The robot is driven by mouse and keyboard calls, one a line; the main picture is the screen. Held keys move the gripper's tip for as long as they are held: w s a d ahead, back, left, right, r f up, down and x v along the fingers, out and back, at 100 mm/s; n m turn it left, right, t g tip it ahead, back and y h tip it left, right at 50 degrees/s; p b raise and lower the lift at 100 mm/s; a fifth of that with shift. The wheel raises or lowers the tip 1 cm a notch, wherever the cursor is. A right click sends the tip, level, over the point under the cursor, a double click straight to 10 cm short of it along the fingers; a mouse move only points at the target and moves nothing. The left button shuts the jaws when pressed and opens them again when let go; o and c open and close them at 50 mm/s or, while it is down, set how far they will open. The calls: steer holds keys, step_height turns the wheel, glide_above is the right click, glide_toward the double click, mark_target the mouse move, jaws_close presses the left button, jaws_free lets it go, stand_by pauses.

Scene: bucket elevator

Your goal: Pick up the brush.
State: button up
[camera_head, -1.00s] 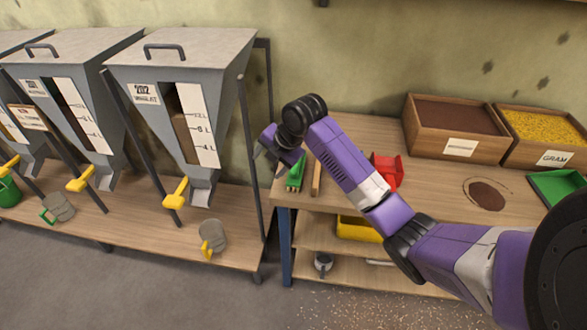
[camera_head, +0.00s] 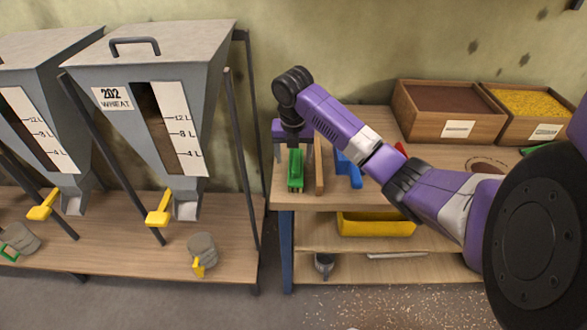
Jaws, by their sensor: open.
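The green brush (camera_head: 295,172) lies on the left end of the wooden workbench (camera_head: 450,190), lengthwise toward the front edge. My gripper (camera_head: 293,157) points down over the brush's far part. Its jaws are open, with one grey finger seen on each side of the brush. I cannot tell how far the fingertips are above the bench. The gripper's purple body and the wrist hide the far end of the brush.
A wooden strip (camera_head: 319,166) lies close to the brush's right. A blue scoop (camera_head: 348,172) and a partly hidden red item (camera_head: 401,149) are farther right. Wooden boxes (camera_head: 448,129) stand at the back right. A hopper post (camera_head: 242,165) rises left of the bench.

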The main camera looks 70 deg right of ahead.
steer(key=shift+s+d+f+p, duration=0.1)
steer(key=shift+d+f+p, duration=0.15)
steer(key=shift+f, duration=1.1)
steer(key=shift+d+f+p, duration=0.1)
steer(key=shift+d+f, duration=0.25)
steer(key=shift+f, duration=0.95)
steer(key=c, duration=1.3)
